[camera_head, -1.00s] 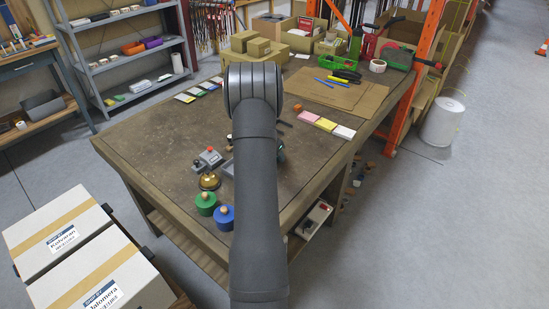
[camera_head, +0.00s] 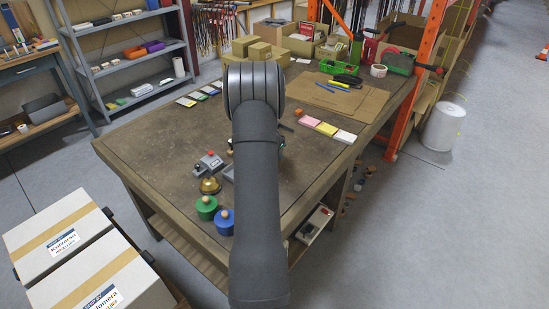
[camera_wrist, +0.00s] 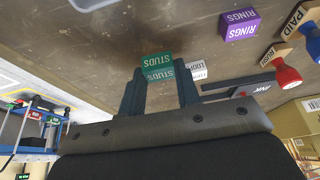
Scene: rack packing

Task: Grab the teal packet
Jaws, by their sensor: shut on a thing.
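The teal packet (camera_wrist: 157,63), labelled "STUDS" in white on two faces, is between the fingers of my gripper (camera_wrist: 160,78) in the wrist view. My gripper is shut on it, with one dark finger on each side. The brown worktop lies behind the packet; I cannot tell whether the packet touches it. In the head view my own arm covers most of the gripper and the packet.
A purple "RINGS" packet (camera_wrist: 240,25) and a white packet (camera_wrist: 196,69) are near the held one. Stamps with red (camera_wrist: 287,77) and blue knobs and an ink pad are at the right. The worktop (camera_head: 150,140) is bare at left.

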